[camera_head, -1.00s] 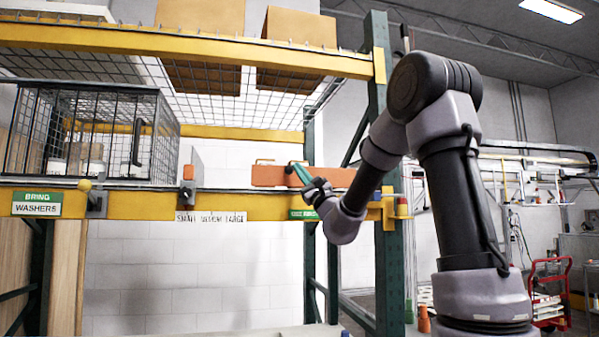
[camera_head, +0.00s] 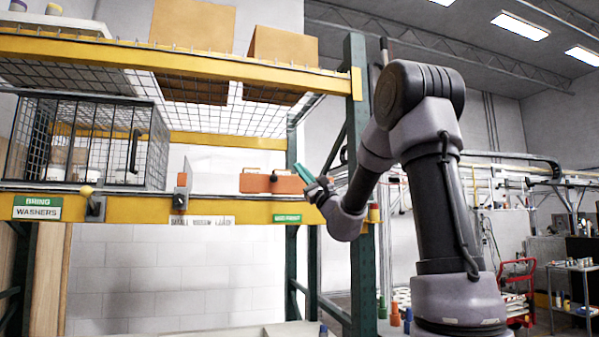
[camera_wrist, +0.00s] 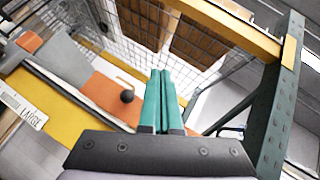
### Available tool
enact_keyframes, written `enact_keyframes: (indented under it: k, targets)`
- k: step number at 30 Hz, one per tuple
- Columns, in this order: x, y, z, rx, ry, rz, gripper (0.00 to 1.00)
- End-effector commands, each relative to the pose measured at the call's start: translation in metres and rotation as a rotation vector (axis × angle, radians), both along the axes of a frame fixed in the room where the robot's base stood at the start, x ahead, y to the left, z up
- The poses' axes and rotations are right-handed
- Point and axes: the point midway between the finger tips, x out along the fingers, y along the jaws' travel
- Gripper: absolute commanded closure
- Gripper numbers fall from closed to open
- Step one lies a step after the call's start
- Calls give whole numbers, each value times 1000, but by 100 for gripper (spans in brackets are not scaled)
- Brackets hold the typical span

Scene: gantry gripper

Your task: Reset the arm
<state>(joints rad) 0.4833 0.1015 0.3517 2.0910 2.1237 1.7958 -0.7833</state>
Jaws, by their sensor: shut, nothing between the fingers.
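My arm is bent at the right of the head view, its wrist in front of the shelf's right end. The orange box (camera_wrist: 108,97) with a black knob shows behind and left of the fingers there.
A yellow-beamed rack (camera_head: 130,208) fills the left, with a green upright (camera_head: 357,130) close to my gripper. A wire cage (camera_head: 90,140) stands on its shelf and cardboard boxes (camera_head: 192,35) sit above. A red cart (camera_head: 517,290) and a small table stand at the right.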

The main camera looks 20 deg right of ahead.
Motion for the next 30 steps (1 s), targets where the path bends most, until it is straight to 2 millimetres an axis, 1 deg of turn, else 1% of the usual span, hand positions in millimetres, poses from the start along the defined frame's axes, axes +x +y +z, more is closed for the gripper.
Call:
enact_keyframes:
  k: [8, 10, 11, 14, 16, 17, 18, 19, 20, 21, 23, 24, 26, 27, 29, 30]
  targets:
    - [-1, 1, 0, -3, 0, 3, 100]
    - [-4, 10, 0, -28, 6, 20, 100]
    - [-7, 17, -1, -48, 10, 33, 100]
    - [-26, 57, -6, -176, 41, 117, 100]
    - [-49, 95, -19, -318, 79, 200, 100]
    - [-61, 112, -27, -391, 98, 236, 100]
    - [-80, 133, -41, -496, 127, 283, 100]
    - [-95, 147, -53, -577, 148, 316, 100]
    - [-110, 159, -66, -662, 171, 345, 100]
    - [-130, 171, -84, -776, 200, 378, 100]
    - [-160, 182, -113, -945, 243, 414, 100]
    - [-179, 184, -132, -1058, 269, 427, 100]
    - [-206, 180, -160, -1227, 305, 435, 100]
    - [-223, 173, -178, -1338, 326, 428, 100]
    - [-245, 158, -202, -1501, 353, 407, 100]
    - [-258, 145, -215, -1609, 365, 383, 100]
